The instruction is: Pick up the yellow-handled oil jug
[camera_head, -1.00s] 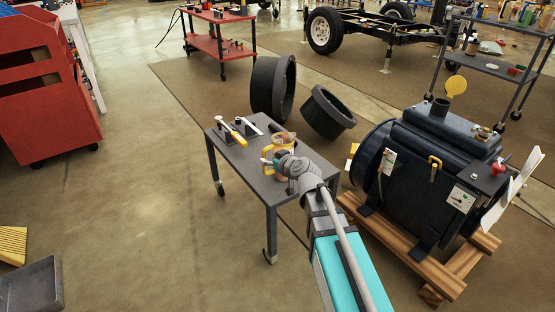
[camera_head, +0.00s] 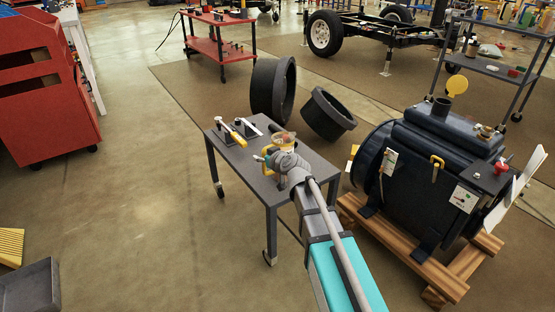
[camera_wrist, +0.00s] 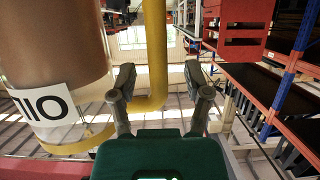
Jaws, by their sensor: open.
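The oil jug (camera_head: 285,137) stands on the small dark table (camera_head: 250,178), mostly hidden behind my gripper (camera_head: 270,158) in the head view. In the wrist view the jug (camera_wrist: 55,45) fills the left side, brown with a white label that reads upside down. Its yellow handle (camera_wrist: 156,50) runs vertically and bends toward the jug low in the picture. My gripper (camera_wrist: 158,78) is open, and the handle shows between its two fingers. I cannot tell whether either finger touches it.
A yellow-handled tool (camera_head: 236,135) and other tools lie at the table's far left corner. Black rings (camera_head: 270,90) stand behind the table. A big dark machine (camera_head: 425,180) on a wooden pallet is close at right. The floor left of the table is clear.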

